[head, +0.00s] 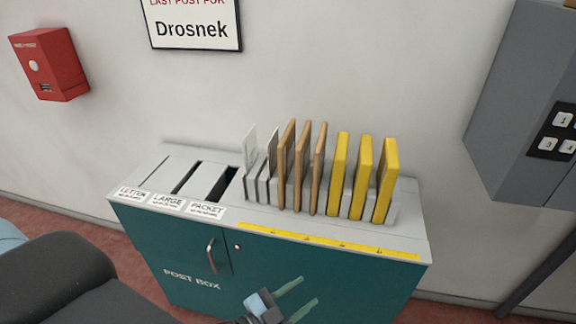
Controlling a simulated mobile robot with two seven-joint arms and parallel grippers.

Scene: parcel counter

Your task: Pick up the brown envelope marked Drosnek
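Three thin brown envelopes stand upright side by side in a grey slotted rack (262,190) on top of the post box: a left one (286,165), a middle one (301,167) and a right one (318,169). I see them nearly edge-on, so no name can be read on any of them. My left gripper (310,289) is low in front of the post box's teal front, below and apart from the envelopes. Its two green fingers are spread and nothing is between them. My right gripper is not in view.
White envelopes (250,148) stand left of the brown ones, thick yellow ones (361,178) right. The post box (190,262) has slots in its top left. A wall sign (192,28) reads Drosnek. A red box (48,64) and a grey cabinet (525,90) hang either side.

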